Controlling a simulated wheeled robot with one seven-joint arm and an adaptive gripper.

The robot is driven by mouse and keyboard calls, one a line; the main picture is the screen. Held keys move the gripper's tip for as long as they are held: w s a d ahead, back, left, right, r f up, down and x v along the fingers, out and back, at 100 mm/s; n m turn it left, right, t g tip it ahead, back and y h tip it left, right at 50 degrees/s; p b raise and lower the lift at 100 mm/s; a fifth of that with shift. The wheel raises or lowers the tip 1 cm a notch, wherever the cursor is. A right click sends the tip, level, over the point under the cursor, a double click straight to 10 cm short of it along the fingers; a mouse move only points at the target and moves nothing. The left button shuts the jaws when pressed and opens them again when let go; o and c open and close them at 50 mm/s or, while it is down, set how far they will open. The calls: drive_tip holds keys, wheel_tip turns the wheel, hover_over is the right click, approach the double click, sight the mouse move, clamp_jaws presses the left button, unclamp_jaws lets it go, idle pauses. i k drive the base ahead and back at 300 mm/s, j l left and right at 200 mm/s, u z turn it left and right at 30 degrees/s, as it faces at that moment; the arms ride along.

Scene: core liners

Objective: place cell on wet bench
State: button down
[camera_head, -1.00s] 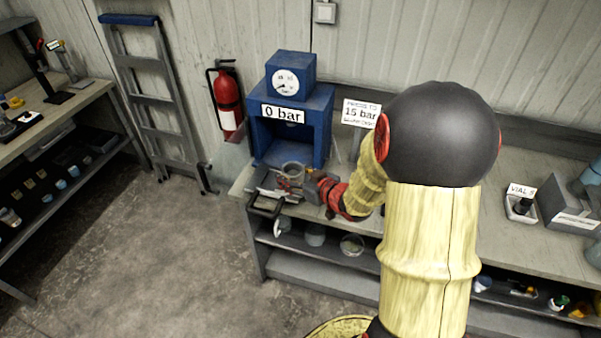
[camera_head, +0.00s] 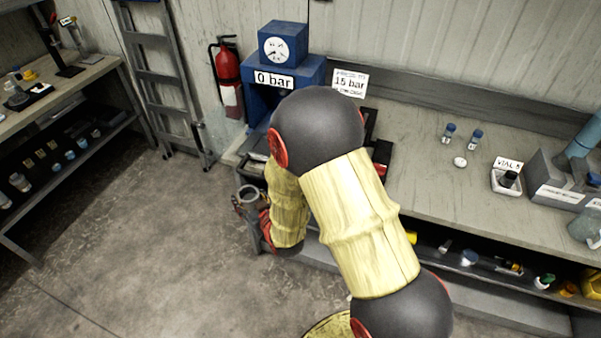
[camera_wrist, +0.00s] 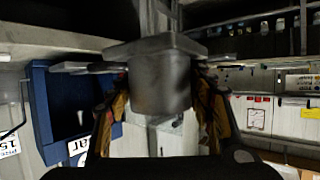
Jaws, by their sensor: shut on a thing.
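The cell (camera_wrist: 160,80) is a grey metal cylinder with a wider flange, held between the two fingers of my gripper (camera_wrist: 160,118) in the wrist view. My gripper is shut on it. In the head view the cell (camera_head: 249,194) shows as a grey round cup with an open top, held upright in my gripper (camera_head: 246,206) just off the left front end of the press bench (camera_head: 430,180). My arm hides part of that bench. I cannot tell which surface is the wet bench.
A blue press (camera_head: 284,72) reading 0 bar stands at the back of the bench, with a sign (camera_head: 348,82) beside it. A vial tray (camera_head: 506,182) and small vials stand to the right. Another bench (camera_head: 92,76) is at far left. Open floor lies between the benches.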

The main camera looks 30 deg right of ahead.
sight(431, 189)
drive_tip(key=k+z, duration=0.15)
drive_tip(key=k, duration=0.5)
drive_tip(key=z, duration=2.55)
drive_tip(key=j+z, duration=0.85)
drive_tip(key=k+j, duration=0.1)
drive_tip(key=j, duration=0.3)
drive_tip(key=k+j, duration=0.15)
drive_tip(key=j, duration=0.2)
drive_tip(key=k+j, duration=0.1)
drive_tip(key=j, duration=0.3)
drive_tip(key=k+j, duration=0.1)
drive_tip(key=j, duration=0.3)
drive_tip(key=k+j, duration=0.1)
drive_tip(key=j, duration=0.25)
